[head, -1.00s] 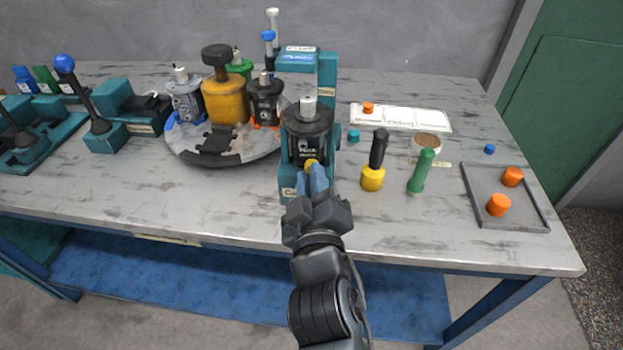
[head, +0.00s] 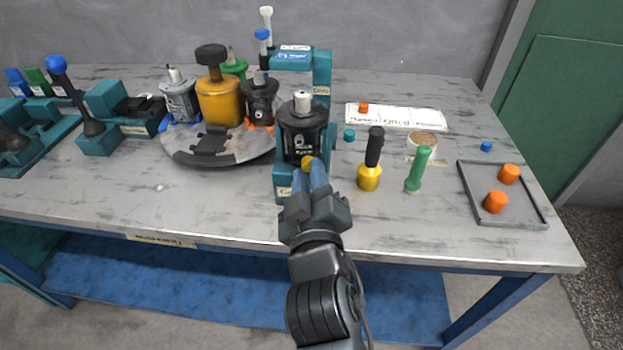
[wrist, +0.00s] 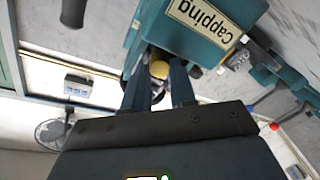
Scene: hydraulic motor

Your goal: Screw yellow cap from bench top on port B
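The yellow cap (head: 308,161) is at the tips of my gripper (head: 314,172), against or just in front of the lower front of a black motor (head: 302,132). The motor stands upright in the teal capping fixture (head: 283,180). In the wrist view the yellow cap (wrist: 159,69) sits between the fingertips of my gripper (wrist: 160,77), which look closed on it. The fixture's "Capping" label (wrist: 207,22) shows there too. Port B is not visible behind the cap and fingers, and I cannot tell whether the cap touches it.
A yellow-based tool with a black handle (head: 370,165) and a green-handled tool (head: 418,170) stand to the right. A grey tray (head: 520,220) holds orange caps. A round turntable (head: 190,156) with motors is to the left. The front bench strip is clear.

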